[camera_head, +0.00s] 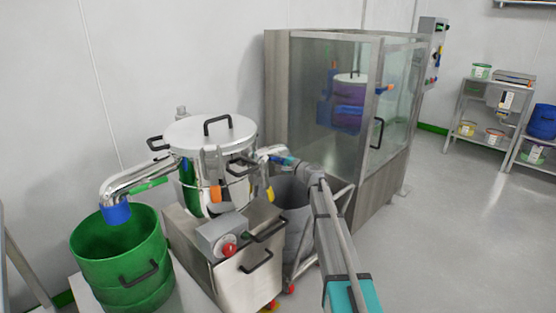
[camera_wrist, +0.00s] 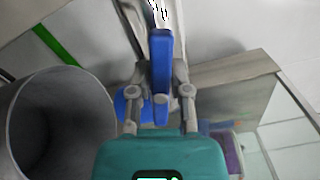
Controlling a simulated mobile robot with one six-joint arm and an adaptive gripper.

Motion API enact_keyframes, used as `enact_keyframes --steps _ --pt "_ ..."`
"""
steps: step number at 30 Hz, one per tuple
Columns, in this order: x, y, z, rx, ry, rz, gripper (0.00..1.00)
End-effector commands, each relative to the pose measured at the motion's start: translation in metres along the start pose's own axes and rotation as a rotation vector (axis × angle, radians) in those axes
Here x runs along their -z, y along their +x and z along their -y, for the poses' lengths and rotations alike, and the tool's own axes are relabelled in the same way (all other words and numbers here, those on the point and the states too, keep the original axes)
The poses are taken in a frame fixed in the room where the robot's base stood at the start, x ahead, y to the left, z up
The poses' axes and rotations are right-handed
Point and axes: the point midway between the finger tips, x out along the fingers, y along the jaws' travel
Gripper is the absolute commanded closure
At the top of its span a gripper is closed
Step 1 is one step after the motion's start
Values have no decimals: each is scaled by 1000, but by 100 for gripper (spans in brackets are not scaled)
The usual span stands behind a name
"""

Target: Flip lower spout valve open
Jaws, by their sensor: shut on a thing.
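The steel machine with a round lid (camera_head: 210,135) stands left of centre in the head view. A steel spout on its right side lies behind my gripper (camera_head: 270,156) and is mostly hidden. In the wrist view, my gripper (camera_wrist: 161,95) is shut on a blue lever handle (camera_wrist: 162,55), one finger on each side. A blue spout end (camera_wrist: 128,105) shows just left of and behind the fingers. The handle is too small and covered to make out in the head view.
A grey bin (camera_wrist: 65,125) stands below; it also shows in the head view (camera_head: 293,200). Another spout (camera_head: 135,178) with a green lever (camera_head: 148,185) ends over a green drum (camera_head: 118,245). A glass-walled cabinet (camera_head: 310,95) stands close behind. Open floor lies right.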

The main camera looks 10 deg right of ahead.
Motion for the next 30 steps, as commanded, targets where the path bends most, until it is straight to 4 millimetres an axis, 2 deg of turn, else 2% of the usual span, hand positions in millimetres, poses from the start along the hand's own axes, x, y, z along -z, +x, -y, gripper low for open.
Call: enact_keyframes --steps 6,12,29,30 --pt "5 0 -1 2 -165 -10 100" --pt "5 0 -2 2 -260 -10 100" --pt "6 0 -1 3 -304 -10 100" --pt "6 0 -1 3 -303 -10 73"
